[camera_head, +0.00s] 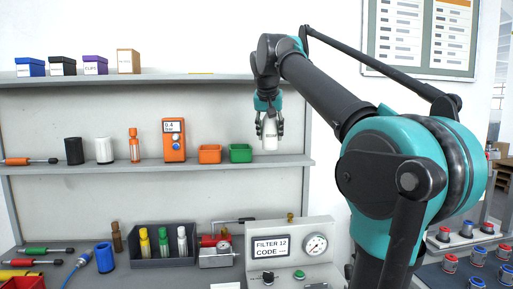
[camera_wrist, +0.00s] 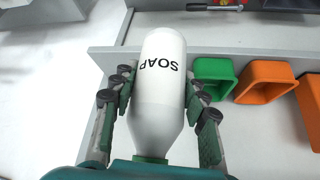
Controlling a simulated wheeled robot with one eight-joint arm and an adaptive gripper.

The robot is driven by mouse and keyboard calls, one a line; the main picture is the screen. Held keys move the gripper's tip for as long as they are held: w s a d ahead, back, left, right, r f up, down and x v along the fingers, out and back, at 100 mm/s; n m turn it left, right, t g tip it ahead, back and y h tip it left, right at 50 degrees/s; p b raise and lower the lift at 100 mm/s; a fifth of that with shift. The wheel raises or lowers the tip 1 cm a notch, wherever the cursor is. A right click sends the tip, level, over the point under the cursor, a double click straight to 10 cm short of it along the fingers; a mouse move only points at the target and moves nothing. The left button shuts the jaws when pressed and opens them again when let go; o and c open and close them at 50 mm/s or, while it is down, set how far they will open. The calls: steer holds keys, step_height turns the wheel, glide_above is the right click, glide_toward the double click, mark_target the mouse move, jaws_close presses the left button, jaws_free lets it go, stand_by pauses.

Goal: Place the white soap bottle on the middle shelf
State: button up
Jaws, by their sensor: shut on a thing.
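The white soap bottle (camera_wrist: 159,88), with the word SOAP on it, is held between the two fingers of my gripper (camera_wrist: 160,105) in the wrist view. In the head view my gripper (camera_head: 269,122) points down, with the bottle (camera_head: 269,136) upright in its fingers. The middle shelf (camera_head: 180,165) runs across the back panel. The bottle is at the shelf's right part, to the right of the green bin. I cannot tell whether the bottle's base touches the shelf or hangs just above it.
A green bin (camera_head: 241,153), an orange bin (camera_head: 210,154) and an orange meter (camera_head: 174,140) stand to the left on the middle shelf. Several small boxes are on the top shelf (camera_head: 200,78). A gauge panel (camera_head: 290,246) stands below. The shelf's right end looks clear.

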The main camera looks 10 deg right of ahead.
steer(key=w, duration=1.3)
steer(key=shift+w+f, duration=0.2)
steer(key=shift+f, duration=1.5)
steer(key=shift+w+f, duration=0.2)
steer(key=shift+f, duration=1.5)
steer(key=shift+w+f, duration=0.15)
steer(key=shift+w, duration=0.1)
steer(key=o, duration=1.2)
steer(key=shift+f, duration=0.1)
steer(key=shift+c, duration=0.2)
